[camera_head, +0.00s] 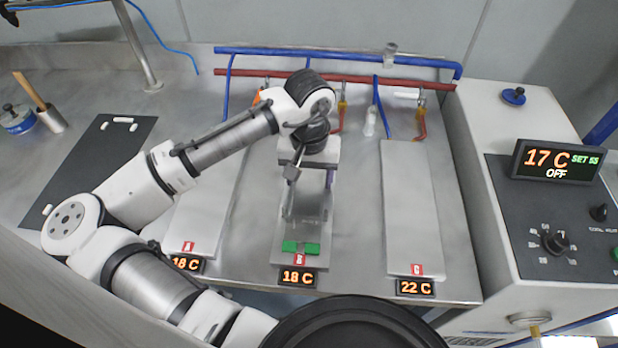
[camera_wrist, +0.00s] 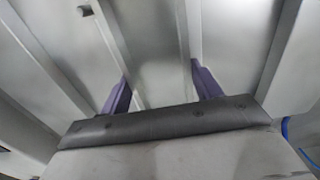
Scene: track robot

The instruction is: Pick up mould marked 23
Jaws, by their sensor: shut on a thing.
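My gripper (camera_head: 308,195) is over plate B (camera_head: 316,262), the middle of three metal plates, with the fingers pointing down. In the wrist view, its two purple fingers (camera_wrist: 162,82) stand on either side of a grey metal mould (camera_wrist: 158,45) and are shut on it. In the head view the mould is mostly hidden by my gripper and blends with the grey plate. No number 23 can be read on it. I cannot tell whether it touches the plate. A green piece (camera_head: 300,248) lies at the front end of plate B, just behind its red label.
Plate A (camera_head: 208,215) is left and plate C (camera_head: 408,200) is right; both look bare. Displays read 18, 18 and 22 C. Red and blue pipes (camera_head: 400,83) run behind. A control box (camera_head: 555,220) reading 17 C stands right. A dark mat (camera_head: 95,165) lies left.

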